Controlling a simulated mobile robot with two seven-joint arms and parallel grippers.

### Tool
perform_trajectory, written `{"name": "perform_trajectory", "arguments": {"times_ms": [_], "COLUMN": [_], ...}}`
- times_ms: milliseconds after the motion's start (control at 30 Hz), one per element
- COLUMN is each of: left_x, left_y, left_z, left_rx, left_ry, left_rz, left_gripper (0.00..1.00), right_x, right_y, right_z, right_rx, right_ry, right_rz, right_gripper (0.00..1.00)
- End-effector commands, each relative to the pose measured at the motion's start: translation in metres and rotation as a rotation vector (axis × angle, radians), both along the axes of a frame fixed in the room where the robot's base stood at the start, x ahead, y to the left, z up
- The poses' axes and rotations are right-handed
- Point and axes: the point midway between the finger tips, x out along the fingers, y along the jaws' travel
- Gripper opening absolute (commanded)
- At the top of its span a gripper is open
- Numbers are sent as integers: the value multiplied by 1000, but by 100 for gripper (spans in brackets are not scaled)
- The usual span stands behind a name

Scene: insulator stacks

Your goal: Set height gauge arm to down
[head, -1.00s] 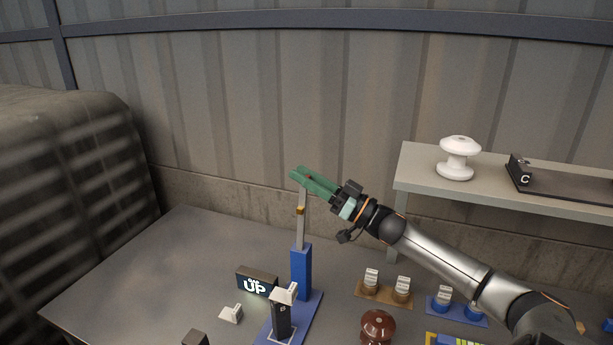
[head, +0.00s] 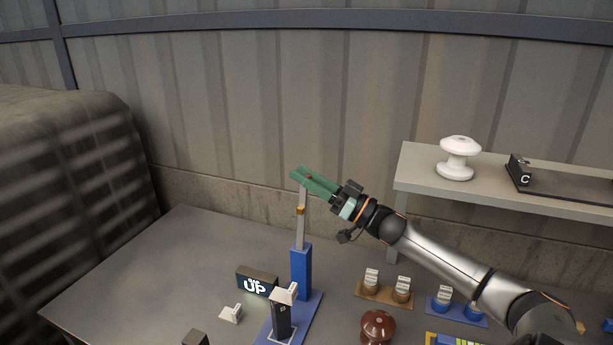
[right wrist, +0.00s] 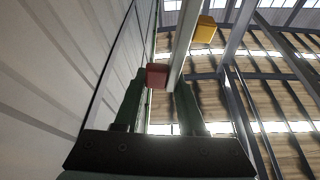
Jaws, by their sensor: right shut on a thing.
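The height gauge has a blue post (head: 301,272) on a blue base (head: 312,304). Its grey arm (head: 302,225) points up from the post, with a yellow block (head: 300,211) partway along it. My right gripper (head: 298,175) has green fingers and is shut at the top of this arm. In the right wrist view, a red block (right wrist: 157,75) at the arm's end sits between the fingertips, and the yellow block (right wrist: 204,30) is farther along. A dark sign (head: 257,281) beside the post reads "UP". My left gripper is not in view.
A black stand with a white top (head: 282,312) is in front of the post, and a small white piece (head: 231,314) lies to its left. A brown insulator (head: 377,327) and holders are at the right. A raised shelf (head: 420,172) holds a white insulator (head: 458,158). The left table is mostly clear.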

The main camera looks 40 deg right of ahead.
Motion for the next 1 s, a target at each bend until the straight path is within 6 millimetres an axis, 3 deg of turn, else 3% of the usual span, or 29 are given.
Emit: {"name": "perform_trajectory", "arguments": {"times_ms": [33,567,1000], "left_x": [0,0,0], "left_y": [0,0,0], "left_z": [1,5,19], "left_rx": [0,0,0], "left_ry": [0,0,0], "left_rz": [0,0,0], "left_gripper": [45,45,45], "right_x": [1,-4,-20], "right_y": [-6,4,36], "right_z": [4,7,11], "right_rx": [-2,-52,-248], "right_ry": [-3,-32,-134], "right_rz": [-18,-13,-7], "right_gripper": [0,0,0]}}
